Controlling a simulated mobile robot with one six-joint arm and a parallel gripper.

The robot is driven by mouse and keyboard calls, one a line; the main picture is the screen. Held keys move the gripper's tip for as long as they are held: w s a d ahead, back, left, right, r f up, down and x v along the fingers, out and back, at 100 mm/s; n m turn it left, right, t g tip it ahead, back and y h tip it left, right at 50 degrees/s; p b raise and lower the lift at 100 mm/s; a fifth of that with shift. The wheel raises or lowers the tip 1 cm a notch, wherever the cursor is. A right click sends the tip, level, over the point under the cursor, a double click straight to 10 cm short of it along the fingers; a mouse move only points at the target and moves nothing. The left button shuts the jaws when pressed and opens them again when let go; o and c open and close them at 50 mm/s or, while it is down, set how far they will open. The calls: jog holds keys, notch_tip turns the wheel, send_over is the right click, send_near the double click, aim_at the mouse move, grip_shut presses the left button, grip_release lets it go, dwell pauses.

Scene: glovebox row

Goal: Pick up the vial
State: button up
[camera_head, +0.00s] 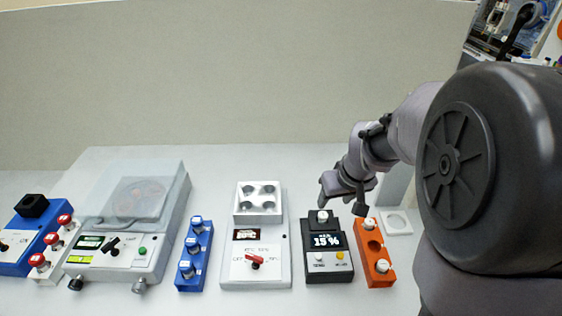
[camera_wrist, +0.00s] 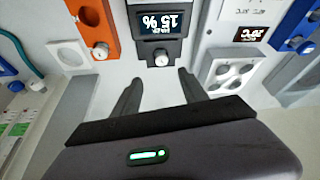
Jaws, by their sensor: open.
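A white-capped vial (camera_head: 322,216) stands in the top of a dark meter (camera_head: 320,265) whose display reads 15 %. In the wrist view this vial (camera_wrist: 161,59) shows ahead of the gap between my fingertips. More white-capped vials stand in an orange rack (camera_head: 375,250) to the right of the meter; the near one (camera_head: 383,268) and the far one (camera_head: 370,224) leave an empty hole between them. My gripper (camera_head: 341,199) is open and empty, above and behind the meter. Its two fingers (camera_wrist: 160,80) are apart and touch nothing that I can see.
A white four-hole block (camera_head: 258,217) sits on a device with a red knob left of the meter. Further left are a blue rack (camera_head: 193,280) with vials, a lidded device (camera_head: 130,230) and red-capped vials (camera_head: 65,220). A white pad (camera_head: 396,223) lies at right.

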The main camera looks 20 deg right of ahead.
jog(key=b, duration=0.1)
send_near(323, 214)
jog(key=x, duration=0.2)
jog(key=shift+d+f, duration=0.25)
jog(key=shift+f, duration=0.15)
jog(key=b+x, duration=0.1)
jog(key=x, duration=0.1)
jog(key=b+x, duration=0.1)
jog(key=x, duration=0.1)
jog(key=b+x, duration=0.1)
jog(key=shift+w+a+f, duration=0.2)
jog(key=shift+a+f, duration=0.1)
jog(key=shift+f, duration=0.1)
jog(key=shift+w+f, duration=0.1)
jog(key=shift+w, duration=0.05)
jog(key=shift+r, duration=0.2)
jog(key=shift+c, duration=0.9)
grip_shut()
